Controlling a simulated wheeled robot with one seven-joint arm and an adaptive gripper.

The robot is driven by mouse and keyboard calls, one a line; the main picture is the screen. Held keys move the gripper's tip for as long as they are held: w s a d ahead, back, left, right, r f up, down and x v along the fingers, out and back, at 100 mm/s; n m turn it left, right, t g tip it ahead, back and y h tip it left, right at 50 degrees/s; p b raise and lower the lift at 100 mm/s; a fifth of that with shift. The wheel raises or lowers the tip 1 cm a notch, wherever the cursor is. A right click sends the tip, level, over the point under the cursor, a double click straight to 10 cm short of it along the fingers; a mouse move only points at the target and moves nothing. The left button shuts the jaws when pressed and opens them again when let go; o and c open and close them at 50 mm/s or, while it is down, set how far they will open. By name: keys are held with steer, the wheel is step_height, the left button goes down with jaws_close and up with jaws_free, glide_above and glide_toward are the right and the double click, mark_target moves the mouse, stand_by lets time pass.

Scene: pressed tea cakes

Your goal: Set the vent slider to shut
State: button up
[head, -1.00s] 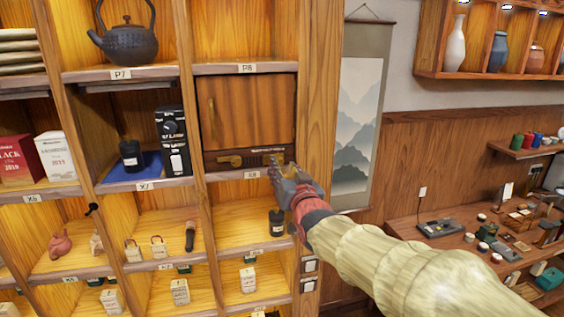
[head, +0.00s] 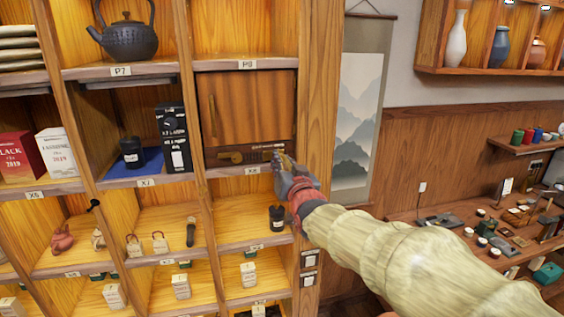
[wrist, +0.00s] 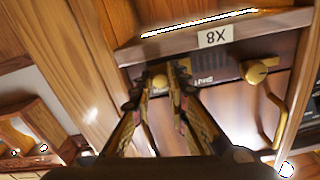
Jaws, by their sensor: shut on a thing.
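A wooden cabinet door (head: 247,110) with a dark lower strip is closed in the compartment between the P8 and X8 labels. The strip carries a brass latch (head: 230,157) at the left and a vent slot with a slider toward the right end. My gripper (head: 279,160) is at the right end of this strip. In the upside-down wrist view, my gripper (wrist: 158,94) has its fingers on either side of a round brass slider knob (wrist: 160,81), shut on it. The brass latch (wrist: 259,70) is apart from the fingers. In the head view the gripper hides the knob.
The shelf edge with the X8 label (head: 252,171) runs just below the strip. A thick wooden post (head: 321,90) stands close at the right. A black jar (head: 277,217) stands on the shelf below the gripper. A hanging scroll (head: 357,110) is on the wall further right.

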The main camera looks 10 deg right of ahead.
jaws_close()
